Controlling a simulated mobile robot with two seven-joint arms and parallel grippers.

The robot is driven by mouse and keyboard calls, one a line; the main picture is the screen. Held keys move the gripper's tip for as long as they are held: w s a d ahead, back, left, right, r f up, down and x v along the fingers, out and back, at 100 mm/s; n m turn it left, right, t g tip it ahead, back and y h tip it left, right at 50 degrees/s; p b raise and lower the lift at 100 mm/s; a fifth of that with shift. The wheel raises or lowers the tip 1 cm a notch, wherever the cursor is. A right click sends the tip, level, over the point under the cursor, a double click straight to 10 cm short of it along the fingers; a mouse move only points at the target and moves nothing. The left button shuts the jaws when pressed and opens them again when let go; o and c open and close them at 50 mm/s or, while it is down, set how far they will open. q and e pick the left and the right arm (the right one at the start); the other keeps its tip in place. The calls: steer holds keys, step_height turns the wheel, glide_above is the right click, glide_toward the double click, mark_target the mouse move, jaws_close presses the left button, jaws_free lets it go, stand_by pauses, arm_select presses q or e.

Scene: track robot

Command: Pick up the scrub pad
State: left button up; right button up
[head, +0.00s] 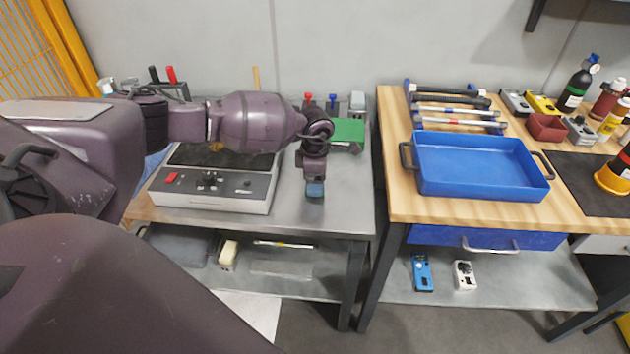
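A small blue-teal block (315,189), which looks like the scrub pad, is at the front part of the grey metal bench top (345,205). My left arm reaches in from the left across the bench. My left gripper (314,176) points down directly over the block, and its fingertips meet or overlap the block's top in this view. I cannot tell whether the fingers are closed on it or whether it rests on the bench. My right gripper is not in view.
A grey device with a red switch (172,178) stands left of the gripper. A green board (347,130) lies behind it. A wooden bench on the right holds a blue tray (482,184). The bench top right of the gripper is clear.

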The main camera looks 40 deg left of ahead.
arm_select(q)
steer(key=shift+r, duration=0.6)
step_height(320, 180, up, 19)
steer(key=p, duration=0.2)
